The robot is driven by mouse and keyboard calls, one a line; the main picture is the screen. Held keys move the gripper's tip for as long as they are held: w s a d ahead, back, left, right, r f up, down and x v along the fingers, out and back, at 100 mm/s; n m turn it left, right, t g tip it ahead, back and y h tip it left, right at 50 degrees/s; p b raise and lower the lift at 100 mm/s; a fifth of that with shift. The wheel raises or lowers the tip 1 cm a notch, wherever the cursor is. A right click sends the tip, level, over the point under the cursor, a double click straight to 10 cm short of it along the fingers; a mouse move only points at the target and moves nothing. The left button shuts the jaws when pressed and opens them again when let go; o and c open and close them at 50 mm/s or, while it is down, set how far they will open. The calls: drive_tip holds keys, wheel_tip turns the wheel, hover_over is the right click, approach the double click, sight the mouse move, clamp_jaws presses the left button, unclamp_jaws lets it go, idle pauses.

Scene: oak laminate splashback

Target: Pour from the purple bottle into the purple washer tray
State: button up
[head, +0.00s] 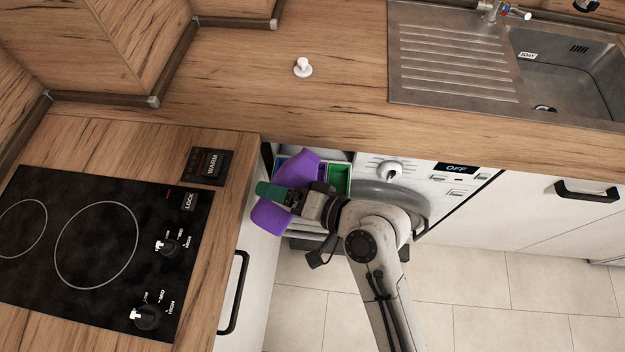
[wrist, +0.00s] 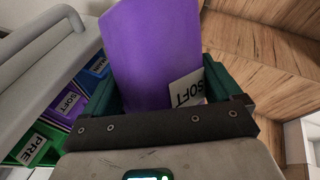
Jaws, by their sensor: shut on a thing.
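The purple bottle (head: 269,217) is held at the open washer drawer in the head view and looks tilted, its upper part (head: 301,166) over the drawer. In the wrist view the bottle (wrist: 150,55) fills the middle and bears a SOFT label. My gripper (head: 277,193) is shut around the bottle, a teal finger on each side in the wrist view (wrist: 165,85). The purple washer tray (wrist: 78,104), labelled SOFT, lies between green and blue ones at the left of the wrist view. The bottle and gripper largely hide it in the head view. I cannot see any liquid flowing.
The green PRE tray (wrist: 38,147) and blue tray (wrist: 93,72) flank the purple one. The washer panel with its white knob (head: 390,172) is right of the drawer. The wooden counter (head: 330,95) overhangs behind, and the cooktop (head: 90,245) lies left. A white object (head: 303,67) stands on the counter.

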drive_tip(key=shift+m, duration=0.4)
idle(2.0)
drive_tip(key=shift+w+d+r+n+t, duration=0.15)
drive_tip(key=shift+r+n+t, duration=0.25)
drive_tip(key=shift+n, duration=0.7)
drive_tip(key=n, duration=0.1)
drive_tip(key=w+n+t+h, duration=0.1)
drive_tip(key=shift+w+d+r+n+t+h, duration=0.15)
drive_tip(key=shift+d+r+n+t+h, duration=0.05)
drive_tip(key=shift+d+n+t+h, duration=0.1)
drive_tip(key=shift+s+a+n+t+h+b, duration=0.15)
drive_tip(key=shift+n+t+h+b, duration=0.15)
drive_tip(key=shift+n, duration=0.2)
drive_tip(key=shift+s+n+t+h+b, duration=0.1)
drive_tip(key=shift+s+n+t+b, duration=0.1)
drive_tip(key=shift+n+t, duration=0.25)
drive_tip(key=shift+f+n+t+h+b, duration=0.35)
drive_tip(key=shift+n+t+b, duration=0.2)
drive_tip(key=shift+n+b, duration=0.4)
drive_tip(key=shift+n+t+b, duration=0.3)
drive_tip(key=shift+n+b, duration=0.05)
drive_tip(key=shift+n, duration=0.25)
